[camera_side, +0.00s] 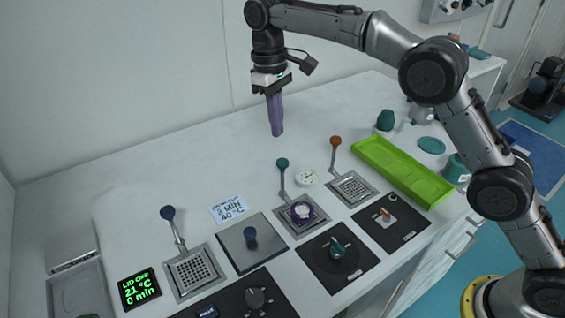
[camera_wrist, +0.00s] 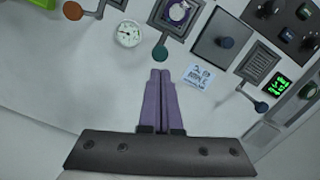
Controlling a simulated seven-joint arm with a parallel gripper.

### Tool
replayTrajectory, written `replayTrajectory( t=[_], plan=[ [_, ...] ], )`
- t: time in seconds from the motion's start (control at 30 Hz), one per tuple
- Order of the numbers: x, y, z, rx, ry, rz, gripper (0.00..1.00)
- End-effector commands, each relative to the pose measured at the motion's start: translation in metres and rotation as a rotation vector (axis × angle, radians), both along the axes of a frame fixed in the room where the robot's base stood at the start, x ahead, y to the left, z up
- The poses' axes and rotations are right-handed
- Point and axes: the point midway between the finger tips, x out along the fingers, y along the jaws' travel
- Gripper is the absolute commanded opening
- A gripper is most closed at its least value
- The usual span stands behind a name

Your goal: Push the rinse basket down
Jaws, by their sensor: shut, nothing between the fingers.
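Three square perforated baskets with levers sit in the white bench; no label tells me which is the rinse basket. The left basket (camera_side: 194,270) has a blue-knobbed lever (camera_side: 168,213), the middle basket (camera_side: 300,215) a teal-knobbed lever (camera_side: 282,163), and the right basket (camera_side: 352,187) an orange-knobbed lever (camera_side: 335,141). All three levers stand up. The middle basket holds a purple-rimmed round part (camera_side: 303,211). My gripper (camera_side: 277,134) has long purple fingers, shut and empty, pointing down above the bench behind the baskets. In the wrist view its fingertips (camera_wrist: 160,73) appear just below the teal knob (camera_wrist: 160,54).
A white dial (camera_side: 306,177) lies between the middle and right levers. A lidded plate with a blue knob (camera_side: 251,236) lies between the left and middle baskets. A green tray (camera_side: 402,170) is at the right. Black knob panels (camera_side: 338,257) line the front. The back bench is clear.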

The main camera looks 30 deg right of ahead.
Motion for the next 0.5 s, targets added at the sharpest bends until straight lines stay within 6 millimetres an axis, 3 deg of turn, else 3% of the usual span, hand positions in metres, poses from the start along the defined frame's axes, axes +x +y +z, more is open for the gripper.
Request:
replayTrajectory(
  t=[0.33,0.5],
  plan=[
    [-0.001,0.0,-0.001,0.0,0.0,0.0,0.0],
    [-0.002,-0.001,-0.013,-0.001,0.002,0.0,0.0]
  ],
)
